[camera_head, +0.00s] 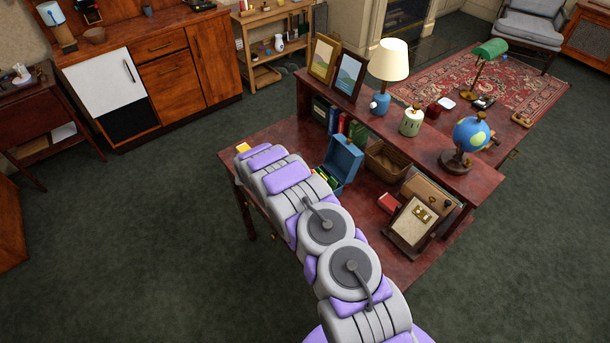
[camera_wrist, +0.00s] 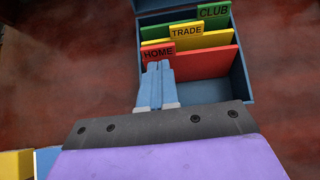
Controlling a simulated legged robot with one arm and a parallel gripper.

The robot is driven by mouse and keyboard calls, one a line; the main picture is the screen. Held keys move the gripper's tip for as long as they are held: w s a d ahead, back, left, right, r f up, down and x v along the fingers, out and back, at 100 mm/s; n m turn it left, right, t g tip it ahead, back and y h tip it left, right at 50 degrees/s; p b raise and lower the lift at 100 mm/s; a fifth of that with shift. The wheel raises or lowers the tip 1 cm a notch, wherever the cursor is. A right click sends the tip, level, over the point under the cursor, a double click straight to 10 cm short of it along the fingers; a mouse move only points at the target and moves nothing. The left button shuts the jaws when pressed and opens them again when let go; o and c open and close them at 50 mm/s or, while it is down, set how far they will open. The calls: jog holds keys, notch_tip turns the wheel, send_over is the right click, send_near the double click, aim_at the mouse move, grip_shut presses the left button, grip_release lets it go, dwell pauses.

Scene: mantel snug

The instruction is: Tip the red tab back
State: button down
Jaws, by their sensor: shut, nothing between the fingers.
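The red card (camera_wrist: 210,65) stands in a blue box (camera_wrist: 240,85). Its raised tab, marked HOME (camera_wrist: 157,52), is at the card's left end. Behind it stand a yellow card with a TRADE tab (camera_wrist: 186,32) and a green card with a CLUB tab (camera_wrist: 213,12). My gripper (camera_wrist: 158,66) is shut and empty, its blue fingertips just below the HOME tab in the wrist view. I cannot tell whether they touch the card. In the head view the blue box (camera_head: 345,158) is open on the desk, and my arm hides the gripper.
The box stands on a dark red desk (camera_head: 400,268). Books (camera_head: 345,125), a wicker basket (camera_head: 386,160) and a framed board (camera_head: 411,224) are near it. A raised shelf holds a lamp (camera_head: 389,62) and a globe (camera_head: 470,134). A yellow item (camera_head: 243,148) lies at the desk's left edge.

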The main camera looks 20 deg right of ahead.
jog(key=shift+s+a+r, duration=0.15)
jog(key=shift+a+r, duration=0.05)
jog(key=shift+a, duration=0.3)
jog(key=f+p+v, duration=0.1)
jog(key=p+v, duration=0.1)
jog(key=v, duration=1)
jog(key=shift+s+a+r, duration=0.15)
jog(key=shift+s+a, duration=0.2)
jog(key=shift+a, duration=0.25)
jog(key=shift+a, duration=0.1)
